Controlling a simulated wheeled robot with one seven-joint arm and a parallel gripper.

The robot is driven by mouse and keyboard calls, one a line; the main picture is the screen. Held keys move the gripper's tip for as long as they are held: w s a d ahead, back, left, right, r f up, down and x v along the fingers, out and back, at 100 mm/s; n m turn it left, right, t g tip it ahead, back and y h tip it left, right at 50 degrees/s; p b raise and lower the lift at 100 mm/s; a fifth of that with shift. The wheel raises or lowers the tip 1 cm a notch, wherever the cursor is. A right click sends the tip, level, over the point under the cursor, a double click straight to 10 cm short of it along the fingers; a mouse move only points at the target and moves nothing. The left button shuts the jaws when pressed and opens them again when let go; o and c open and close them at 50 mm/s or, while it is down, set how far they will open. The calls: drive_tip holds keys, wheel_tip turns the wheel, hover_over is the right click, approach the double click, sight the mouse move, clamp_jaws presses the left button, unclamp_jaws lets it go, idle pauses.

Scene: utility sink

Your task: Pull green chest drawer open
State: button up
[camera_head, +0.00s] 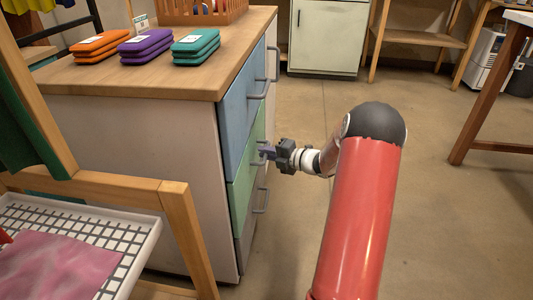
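A wooden-topped chest (140,120) stands at the left, its drawer fronts facing right. The green drawer front (242,190) lies below a blue drawer front (240,112). It looks about flush with the other fronts. My gripper (266,152) is at the green drawer's handle, reaching in from the right. The fingers are small and overlap the handle, so I cannot tell whether they are closed on it. Part of the handle is hidden by the gripper.
Orange (98,43), purple (147,44) and teal (196,44) stacks of folded cloth-like items lie on the chest top, beside an orange crate (180,14). A wooden rack with a white grid tray (130,262) stands front left.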

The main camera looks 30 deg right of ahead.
clamp_jaws()
drive_tip(key=shift+d, duration=0.1)
drive_tip(key=s+d+p, duration=0.5)
drive_tip(key=s+d, duration=0.2)
drive_tip(key=d, duration=0.4)
drive_tip(key=s+d+p, duration=0.5)
drive_tip(key=s+d, duration=0.3)
drive_tip(key=d, duration=0.2)
drive_tip(key=shift+d, duration=0.4)
drive_tip(key=o, duration=0.6)
unclamp_jaws()
drive_tip(key=shift+w, duration=0.1)
drive_tip(key=v, duration=0.7)
drive_tip(key=shift+s+d, duration=0.2)
drive_tip(key=shift+s, duration=0.15)
